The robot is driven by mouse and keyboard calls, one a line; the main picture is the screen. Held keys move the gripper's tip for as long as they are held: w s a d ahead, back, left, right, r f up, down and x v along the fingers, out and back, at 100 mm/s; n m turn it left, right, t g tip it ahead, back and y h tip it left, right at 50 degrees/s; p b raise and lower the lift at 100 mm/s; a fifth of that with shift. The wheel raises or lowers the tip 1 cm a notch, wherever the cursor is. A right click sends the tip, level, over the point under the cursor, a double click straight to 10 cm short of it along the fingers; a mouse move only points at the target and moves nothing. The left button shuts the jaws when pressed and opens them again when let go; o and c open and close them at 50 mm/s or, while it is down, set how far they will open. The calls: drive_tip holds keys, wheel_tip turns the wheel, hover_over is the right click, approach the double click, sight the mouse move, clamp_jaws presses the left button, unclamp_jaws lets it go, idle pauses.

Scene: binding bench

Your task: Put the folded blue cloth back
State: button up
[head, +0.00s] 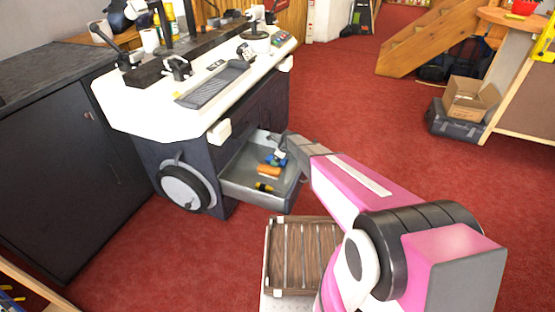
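My gripper (280,154) reaches down into the open grey drawer (236,186) of the machine bench, at its back right part. A small blue thing (272,159), probably the folded blue cloth, shows right at the fingertips, inside the drawer outline. It is partly hidden by the gripper. I cannot tell whether the fingers are closed on it or only beside it, nor whether it touches the drawer floor. An orange-brown block (268,171) and a small yellow and black item (264,187) lie in the drawer in front of it.
The white bench top (150,112) with a grey tray (212,85) overhangs the drawer. A wooden slatted crate (300,258) stands below my arm. A dark cabinet (70,165) is at the left. Red carpet right of the drawer is free.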

drive_tip(key=shift+r, duration=0.1)
drive_tip(key=v, duration=1.2)
drive_tip(key=s+d+r+n+h, duration=0.1)
drive_tip(key=s+d+r+n, duration=0.4)
drive_tip(key=s, duration=0.5)
drive_tip(key=s+d+r+n+g+h, duration=0.1)
drive_tip(key=s+d+r+n, duration=0.4)
drive_tip(key=s+d+n, duration=0.2)
drive_tip(key=s+d+r+n+h, duration=0.2)
drive_tip(key=s+d+r+n, duration=0.3)
drive_tip(key=s+n, duration=0.5)
drive_tip(key=s+d, duration=0.2)
drive_tip(key=s, duration=0.3)
drive_tip(key=shift+r+g, duration=0.3)
drive_tip(key=shift+r, duration=0.1)
drive_tip(key=shift+s, duration=0.15)
